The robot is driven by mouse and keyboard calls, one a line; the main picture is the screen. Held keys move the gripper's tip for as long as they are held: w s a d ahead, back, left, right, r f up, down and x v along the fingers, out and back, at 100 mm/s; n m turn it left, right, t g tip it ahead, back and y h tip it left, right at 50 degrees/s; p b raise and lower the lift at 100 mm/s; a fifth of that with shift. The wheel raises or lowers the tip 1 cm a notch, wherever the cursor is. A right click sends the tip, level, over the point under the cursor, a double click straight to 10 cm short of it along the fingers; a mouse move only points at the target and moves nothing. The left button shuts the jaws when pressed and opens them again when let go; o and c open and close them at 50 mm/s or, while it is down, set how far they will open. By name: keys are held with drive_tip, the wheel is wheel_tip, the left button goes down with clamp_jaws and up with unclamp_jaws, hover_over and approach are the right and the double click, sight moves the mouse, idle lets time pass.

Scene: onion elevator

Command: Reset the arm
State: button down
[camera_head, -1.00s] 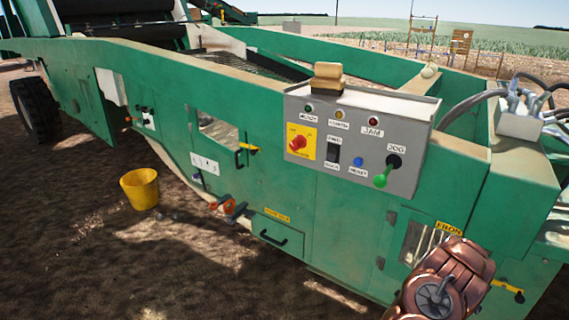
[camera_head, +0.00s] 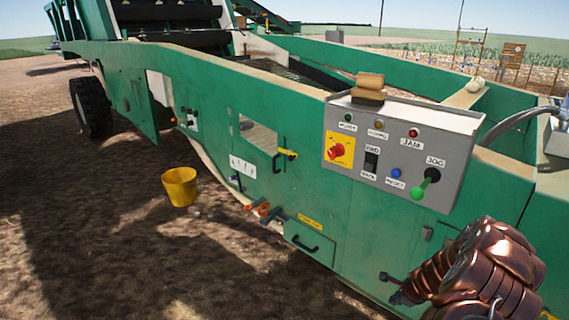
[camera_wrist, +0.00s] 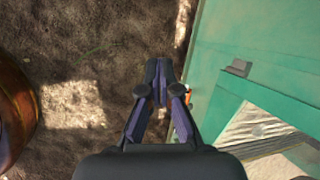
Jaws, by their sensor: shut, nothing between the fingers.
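My gripper (camera_wrist: 161,78) shows in the wrist view with its dark fingertips together. It is shut and holds nothing. It is above bare soil, beside the green machine wall (camera_wrist: 225,40). In the head view my copper-coloured arm is folded at the lower right, close in front of the green machine (camera_head: 190,75). The fingers cannot be made out clearly there.
A grey control panel (camera_head: 395,150) with a red switch and a green jog lever juts out above my arm. A yellow bucket (camera_head: 179,187) stands on the soil at the left. Orange-handled valves (camera_head: 262,209) stick out low on the machine. Open soil lies at lower left.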

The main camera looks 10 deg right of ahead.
drive_tip(key=a+r+n+y, duration=0.3)
drive_tip(key=a+r+n, duration=0.4)
drive_tip(key=a+r, duration=0.75)
drive_tip(key=s+a+r+n+g+y, duration=0.1)
drive_tip(key=s+a+r+n+g, duration=0.1)
drive_tip(key=s+a+r+n, duration=0.4)
drive_tip(key=s+a+r+n+g, duration=0.1)
drive_tip(key=s+a+r+n, duration=0.15)
drive_tip(key=a, duration=0.55)
drive_tip(key=s+r+n+g+h, duration=0.2)
drive_tip(key=s+r+n, duration=0.1)
drive_tip(key=s, duration=0.7)
drive_tip(key=s+r+n+g+h, duration=0.1)
drive_tip(key=s+r+n, duration=0.15)
drive_tip(key=s, duration=0.65)
drive_tip(key=s+r+n+g+h, duration=0.2)
drive_tip(key=s+r+n, duration=0.15)
drive_tip(key=s, duration=0.65)
wheel_tip(320, 180, up, 22)
drive_tip(key=s+t+p, duration=0.1)
drive_tip(key=p, duration=2)
drive_tip(key=shift+s+f, duration=0.15)
drive_tip(key=shift+f, duration=0.1)
drive_tip(key=c, duration=1.9)
unclamp_jaws()
drive_tip(key=shift+a+n, duration=0.1)
drive_tip(key=shift+n, duration=0.15)
